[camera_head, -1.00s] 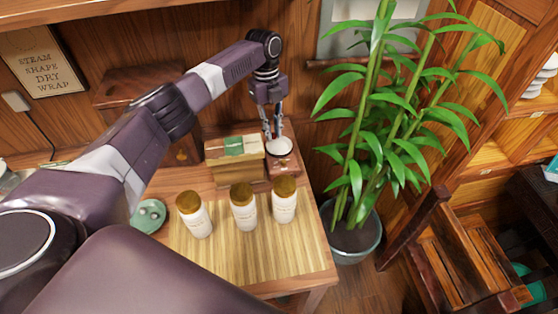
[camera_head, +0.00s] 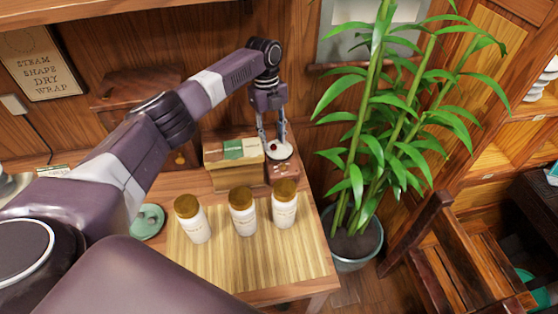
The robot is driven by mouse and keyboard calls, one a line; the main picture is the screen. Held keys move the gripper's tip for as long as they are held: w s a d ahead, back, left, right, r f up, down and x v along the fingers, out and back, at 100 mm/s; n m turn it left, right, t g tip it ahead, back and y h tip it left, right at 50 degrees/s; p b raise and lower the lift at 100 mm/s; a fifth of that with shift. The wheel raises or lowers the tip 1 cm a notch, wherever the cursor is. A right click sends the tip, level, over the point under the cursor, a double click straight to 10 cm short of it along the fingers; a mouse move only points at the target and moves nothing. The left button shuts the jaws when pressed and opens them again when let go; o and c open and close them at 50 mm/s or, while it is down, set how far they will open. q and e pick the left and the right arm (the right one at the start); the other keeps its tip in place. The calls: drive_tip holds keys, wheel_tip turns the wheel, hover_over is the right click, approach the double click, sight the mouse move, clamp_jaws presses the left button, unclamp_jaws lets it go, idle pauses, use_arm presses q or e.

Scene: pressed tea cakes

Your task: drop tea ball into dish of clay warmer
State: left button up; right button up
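The clay warmer (camera_head: 284,176) stands at the back right of the table, brown with a white dish (camera_head: 285,153) on top. A small dark red ball (camera_head: 273,147), seemingly the tea ball, shows over the white dish, near its left side. It looks to lie in the dish, but its contact with the dish is too small to be sure of. My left gripper (camera_head: 272,140) points down over the dish with its fingers apart, one on each side of the ball. My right gripper is not in view.
A box with a green label (camera_head: 234,160) stands close left of the warmer. Several white jars with brown lids, such as the middle one (camera_head: 243,215), stand on the slatted mat (camera_head: 255,265). A green dish (camera_head: 148,222) lies left. A tall potted plant (camera_head: 355,245) stands right of the table.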

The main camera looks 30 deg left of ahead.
use_arm(q)
wheel_tip(320, 180, up, 7)
drive_tip(key=shift+w+a, duration=0.35)
drive_tip(key=shift+a, duration=0.1)
